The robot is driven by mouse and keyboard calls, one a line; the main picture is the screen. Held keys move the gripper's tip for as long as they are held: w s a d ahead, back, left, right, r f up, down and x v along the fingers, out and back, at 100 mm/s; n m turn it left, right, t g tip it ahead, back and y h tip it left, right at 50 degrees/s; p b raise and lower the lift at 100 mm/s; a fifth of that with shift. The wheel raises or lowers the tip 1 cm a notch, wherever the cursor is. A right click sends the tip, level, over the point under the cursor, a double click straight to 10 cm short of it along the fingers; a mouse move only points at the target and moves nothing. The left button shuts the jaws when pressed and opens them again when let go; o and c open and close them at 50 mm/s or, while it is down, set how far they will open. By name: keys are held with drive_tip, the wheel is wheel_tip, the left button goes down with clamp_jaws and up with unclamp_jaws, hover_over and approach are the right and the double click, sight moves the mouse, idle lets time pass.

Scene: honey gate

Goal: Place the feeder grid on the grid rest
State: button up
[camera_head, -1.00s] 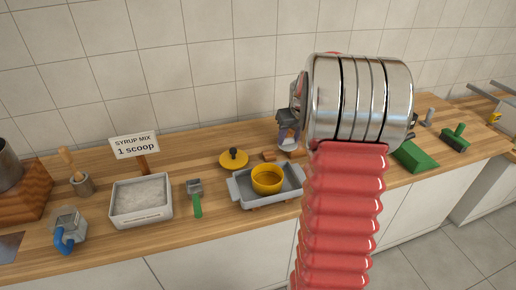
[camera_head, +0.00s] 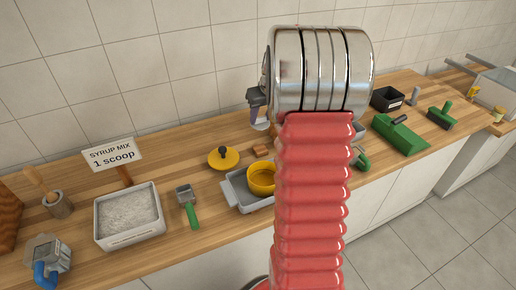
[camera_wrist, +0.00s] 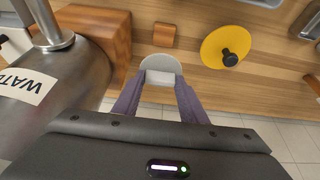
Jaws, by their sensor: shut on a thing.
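My gripper (camera_wrist: 160,97) has purple fingers and is shut on a pale grey round piece with a lighter block-like grip, seemingly the feeder grid (camera_wrist: 170,64). In the wrist view this piece is over the wooden counter, between a large wooden block and a yellow lid. In the head view my gripper (camera_head: 259,113) shows just left of my arm's metal joint, and the arm hides much of the counter behind it. I cannot tell for sure which thing is the grid rest; a small wooden block (camera_wrist: 164,34) lies just beyond the held piece.
A steel vessel marked WATER (camera_wrist: 55,85) and a large wooden block (camera_wrist: 95,35) are close left. The yellow lid (camera_wrist: 214,48) is right. A grey tray (camera_head: 240,203) holds a yellow pot (camera_head: 261,180). A white powder tray (camera_head: 130,238) and green scoop (camera_head: 188,205) stand left.

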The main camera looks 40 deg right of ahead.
sight(262, 126)
drive_tip(key=shift+f, duration=0.1)
drive_tip(key=shift+f, duration=3.05)
drive_tip(key=shift+f, duration=1.9)
drive_tip(key=shift+f, duration=0.1)
drive_tip(key=o, duration=1)
drive_tip(key=v, duration=1.2)
drive_tip(key=shift+a, duration=0.1)
